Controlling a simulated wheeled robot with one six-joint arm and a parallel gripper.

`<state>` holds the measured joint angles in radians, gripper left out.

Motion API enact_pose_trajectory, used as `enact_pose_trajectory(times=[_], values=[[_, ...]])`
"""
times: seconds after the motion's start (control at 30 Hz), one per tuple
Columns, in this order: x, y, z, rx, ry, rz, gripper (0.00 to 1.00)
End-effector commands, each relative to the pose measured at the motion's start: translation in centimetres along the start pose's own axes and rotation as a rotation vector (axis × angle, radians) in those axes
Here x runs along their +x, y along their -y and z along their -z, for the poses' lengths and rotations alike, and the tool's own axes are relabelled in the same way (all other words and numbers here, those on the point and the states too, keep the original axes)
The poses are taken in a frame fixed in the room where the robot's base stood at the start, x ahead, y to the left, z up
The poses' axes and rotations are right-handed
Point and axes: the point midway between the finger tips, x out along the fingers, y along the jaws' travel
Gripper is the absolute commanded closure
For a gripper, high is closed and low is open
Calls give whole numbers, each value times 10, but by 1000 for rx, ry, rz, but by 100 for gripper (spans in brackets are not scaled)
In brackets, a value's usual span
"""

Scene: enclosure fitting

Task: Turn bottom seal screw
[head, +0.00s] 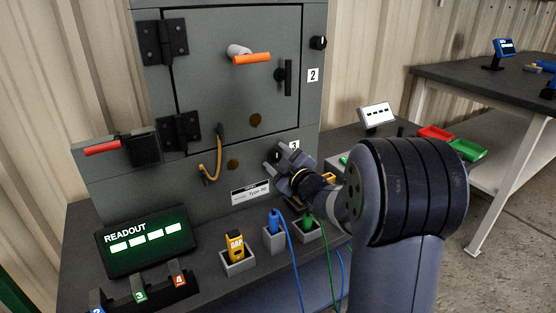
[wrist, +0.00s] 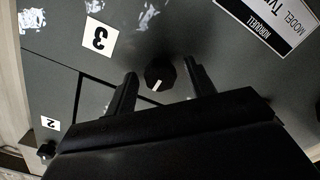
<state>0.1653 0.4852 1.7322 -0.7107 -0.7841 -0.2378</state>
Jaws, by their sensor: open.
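The bottom seal screw, a round black knob with a white mark (wrist: 160,74), sits on the grey cabinet face near the label 3 (wrist: 98,38). In the wrist view it lies in the gap between the two dark fingers of my gripper (wrist: 160,80). The fingers are apart, one on each side, and I see no clear contact. In the head view my gripper (head: 274,166) is at the lower right of the grey cabinet (head: 215,100), and the screw is largely hidden there by the fingers.
Another black knob (head: 318,43) is above the label 2 (head: 313,75). A readout (head: 146,240), a yellow device (head: 235,246) and blue and green plugs stand on the bench in front.

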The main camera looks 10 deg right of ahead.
Motion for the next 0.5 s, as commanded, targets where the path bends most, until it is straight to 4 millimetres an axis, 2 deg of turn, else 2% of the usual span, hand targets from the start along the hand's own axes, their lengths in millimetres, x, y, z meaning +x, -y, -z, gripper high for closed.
enact_pose_trajectory(times=[0.13,0.5], values=[[0,0,0,0,0,0,48],[0,0,0,0,0,1,79]])
